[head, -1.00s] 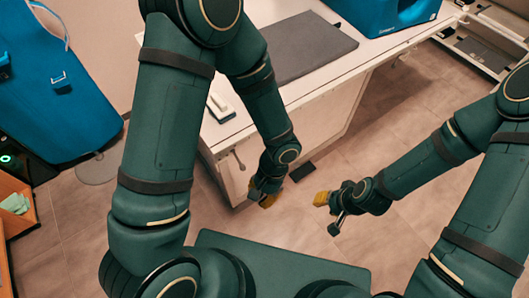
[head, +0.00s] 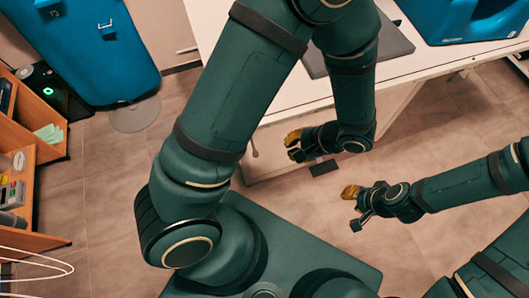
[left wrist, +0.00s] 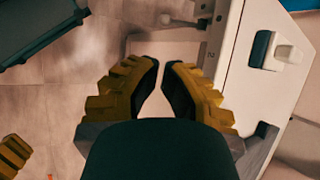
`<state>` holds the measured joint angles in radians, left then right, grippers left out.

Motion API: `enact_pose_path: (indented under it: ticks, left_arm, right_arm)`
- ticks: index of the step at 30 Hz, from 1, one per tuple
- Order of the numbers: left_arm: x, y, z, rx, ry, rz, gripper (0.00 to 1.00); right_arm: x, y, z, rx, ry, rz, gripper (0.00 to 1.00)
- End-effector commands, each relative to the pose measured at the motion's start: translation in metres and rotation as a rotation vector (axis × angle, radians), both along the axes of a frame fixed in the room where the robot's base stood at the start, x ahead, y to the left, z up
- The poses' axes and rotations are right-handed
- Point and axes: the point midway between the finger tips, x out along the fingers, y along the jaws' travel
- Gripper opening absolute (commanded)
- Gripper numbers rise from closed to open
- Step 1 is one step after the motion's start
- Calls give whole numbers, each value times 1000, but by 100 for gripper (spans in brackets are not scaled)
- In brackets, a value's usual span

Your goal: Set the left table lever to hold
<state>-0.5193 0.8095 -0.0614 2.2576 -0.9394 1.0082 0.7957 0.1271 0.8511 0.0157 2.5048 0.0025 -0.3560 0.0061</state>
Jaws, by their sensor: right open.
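The table lever (head: 253,148), a thin rod with a small knob, sticks out from the near side of the white table (head: 285,108). In the left wrist view the lever's pale knob (left wrist: 166,19) shows ahead of the fingertips, beside a panel marked "2". My left gripper (head: 292,146) is to the right of the lever in the head view, apart from it. Its yellow fingers (left wrist: 161,64) have a narrow empty gap between them. My right gripper (head: 354,207) is open and empty over the floor, lower right. The lever's pivot and setting marks are not clear.
A blue and white device (left wrist: 268,50) lies on the table top. A grey mat (head: 395,42) and a blue case (head: 470,18) are further right. A wooden shelf (head: 50,200) stands at left, below a blue bed-like unit (head: 90,55).

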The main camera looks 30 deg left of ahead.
Motion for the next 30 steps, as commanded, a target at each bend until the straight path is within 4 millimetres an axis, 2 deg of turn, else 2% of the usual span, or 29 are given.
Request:
enact_pose_path:
  ticks: [5, 21, 30]
  left_arm:
    - [-2, 10, -14, 3, 4, 1, 0]
    - [-11, 70, -93, 1, 5, 2, 0]
    - [-12, 84, -110, 0, 2, 1, 0]
  right_arm:
    - [-1, 0, -4, 0, 2, 1, 34]
    - [-6, 1, -24, 3, 13, 10, 34]
    - [-5, 1, -27, 2, 11, 10, 34]
